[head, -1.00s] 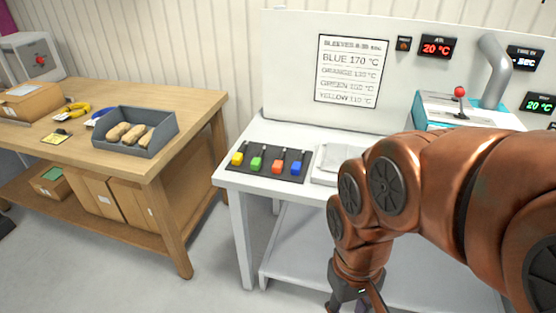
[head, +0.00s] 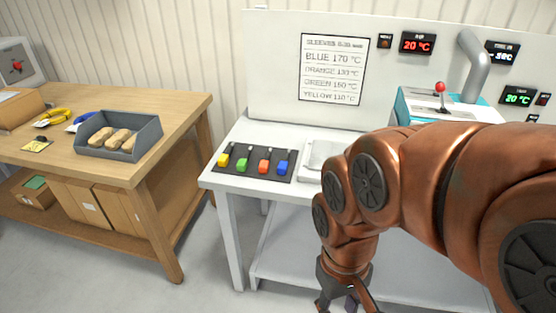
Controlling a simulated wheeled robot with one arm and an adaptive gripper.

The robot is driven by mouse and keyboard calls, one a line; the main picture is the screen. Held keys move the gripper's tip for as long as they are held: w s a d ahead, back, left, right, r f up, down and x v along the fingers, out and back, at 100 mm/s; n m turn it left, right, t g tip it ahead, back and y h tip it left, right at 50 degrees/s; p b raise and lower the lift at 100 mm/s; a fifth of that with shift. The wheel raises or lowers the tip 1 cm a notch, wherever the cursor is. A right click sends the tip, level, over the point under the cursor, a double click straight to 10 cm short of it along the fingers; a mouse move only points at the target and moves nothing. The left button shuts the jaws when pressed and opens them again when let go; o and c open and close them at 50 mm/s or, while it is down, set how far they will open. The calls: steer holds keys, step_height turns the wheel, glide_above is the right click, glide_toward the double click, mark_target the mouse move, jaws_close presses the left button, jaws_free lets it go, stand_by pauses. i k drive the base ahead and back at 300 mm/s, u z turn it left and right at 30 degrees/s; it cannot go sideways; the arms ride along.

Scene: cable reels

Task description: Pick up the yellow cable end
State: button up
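The yellow cable end (head: 223,160) is the leftmost of a row of coloured ends on a dark mat (head: 280,179) on the white bench. A thin dark cable runs back from it. Beside it, left to right, are green (head: 242,165), orange-red (head: 264,167) and blue (head: 283,168) ends. My gripper (head: 345,306) hangs at the bottom of the picture, in front of the bench, to the right of and below the yellow end and well apart from it. Its fingers look spread; the tips are partly cut off by the picture edge. I see nothing clearly held.
The white bench (head: 222,183) carries a pale flat item (head: 318,156) and a teal machine with a red-knobbed lever (head: 440,90). A temperature sign (head: 333,70) stands behind. A wooden table (head: 190,110) on the left holds a grey bin (head: 143,148). Floor shows between them.

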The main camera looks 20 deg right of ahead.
mark_target(224, 159)
steer(key=u, duration=0.6)
steer(key=i, duration=0.35)
steer(key=u, duration=1.3)
